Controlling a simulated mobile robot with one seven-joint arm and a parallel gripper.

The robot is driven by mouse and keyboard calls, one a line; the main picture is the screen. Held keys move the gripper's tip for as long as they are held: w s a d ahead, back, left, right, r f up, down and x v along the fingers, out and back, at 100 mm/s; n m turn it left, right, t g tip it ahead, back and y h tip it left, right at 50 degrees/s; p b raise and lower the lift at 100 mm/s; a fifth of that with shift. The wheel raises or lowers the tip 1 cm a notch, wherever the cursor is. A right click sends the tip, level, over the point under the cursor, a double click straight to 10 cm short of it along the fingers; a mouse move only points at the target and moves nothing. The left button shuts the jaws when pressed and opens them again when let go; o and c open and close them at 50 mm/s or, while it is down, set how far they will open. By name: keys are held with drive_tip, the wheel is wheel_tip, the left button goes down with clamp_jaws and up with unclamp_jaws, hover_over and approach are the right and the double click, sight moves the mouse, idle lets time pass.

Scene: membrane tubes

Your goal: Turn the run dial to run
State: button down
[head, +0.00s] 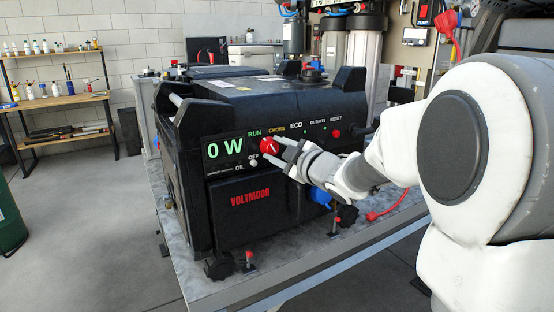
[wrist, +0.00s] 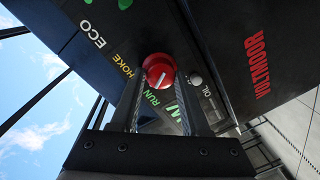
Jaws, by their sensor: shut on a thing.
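The red round run dial (head: 267,146) sits on the black generator's front panel, between the green RUN label (head: 254,133), the CHOKE label (head: 277,128) and the OFF label (head: 253,156). My gripper (head: 273,150) reaches it from the right. In the wrist view the dial (wrist: 159,68) lies between the tips of my two fingers (wrist: 160,78), which are shut on it. A white line crosses its face, slanting between lower left and upper right there. I cannot tell which end is the pointer. The display (head: 225,149) reads 0 W.
The generator (head: 240,96) stands on a grey bench (head: 240,283). A small pale knob (wrist: 195,79) by the OIL label is close to the dial. ECO, OUTLETS and RESET labels lie to the right, with a red button (head: 337,133). A shelf (head: 60,101) stands at far left.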

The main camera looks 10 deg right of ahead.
drive_tip(key=shift+n+b, duration=0.35)
drive_tip(key=shift+n, duration=0.15)
drive_tip(key=shift+c, duration=1.9)
unclamp_jaws()
drive_tip(key=shift+s, duration=0.15)
